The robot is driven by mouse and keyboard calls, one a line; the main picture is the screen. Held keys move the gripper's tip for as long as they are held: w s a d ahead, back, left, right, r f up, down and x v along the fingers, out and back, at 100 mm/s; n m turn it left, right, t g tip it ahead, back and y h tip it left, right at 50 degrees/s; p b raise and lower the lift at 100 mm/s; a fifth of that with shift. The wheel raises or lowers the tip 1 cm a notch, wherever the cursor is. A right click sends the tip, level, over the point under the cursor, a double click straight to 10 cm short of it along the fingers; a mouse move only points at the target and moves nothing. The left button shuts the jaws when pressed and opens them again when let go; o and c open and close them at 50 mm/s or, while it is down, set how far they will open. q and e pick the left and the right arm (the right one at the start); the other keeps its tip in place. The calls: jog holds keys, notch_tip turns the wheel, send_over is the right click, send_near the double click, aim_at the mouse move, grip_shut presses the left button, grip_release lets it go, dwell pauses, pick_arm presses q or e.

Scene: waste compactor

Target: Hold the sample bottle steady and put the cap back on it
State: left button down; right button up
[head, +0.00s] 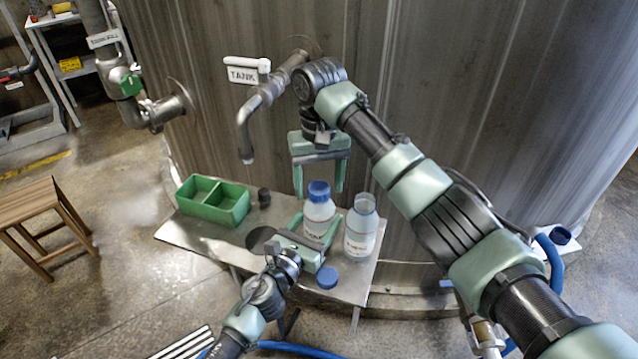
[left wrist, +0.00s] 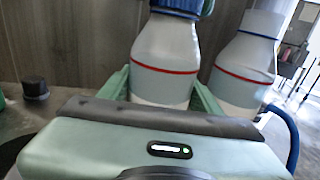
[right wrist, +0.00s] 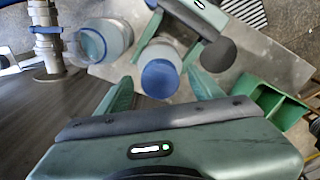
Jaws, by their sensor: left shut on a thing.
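A white bottle with a red band and a blue cap (head: 319,191) on its mouth stands upright on the metal table. My left gripper (head: 314,234) is shut around this bottle (head: 320,218), and its fingers flank the body in the left wrist view (left wrist: 165,62). How tightly the cap sits cannot be told. My right gripper (head: 319,190) is open and empty, pointing down just above and behind the capped bottle. In the right wrist view the cap (right wrist: 160,78) shows between its fingers, apart from them. Another blue cap (head: 327,277) lies on the table near the front edge.
A second, uncapped bottle (head: 361,232) stands close right of the held one. A green two-compartment tray (head: 214,203) and a small dark cylinder (head: 264,197) are at left on the table (head: 190,233). The tank's tap (head: 247,135) hangs above, left of my right gripper.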

aim_at(312, 230)
jog(key=shift+r, duration=0.1)
notch_tip(312, 230, up, 12)
dwell(0.5)
pick_arm(q)
jog(key=shift+c, duration=1.2)
grip_release()
jog(key=v, duration=0.7)
jog(key=shift+s+a, duration=0.2)
jog(key=shift+s, duration=0.15)
jog(key=shift+f, duration=0.1)
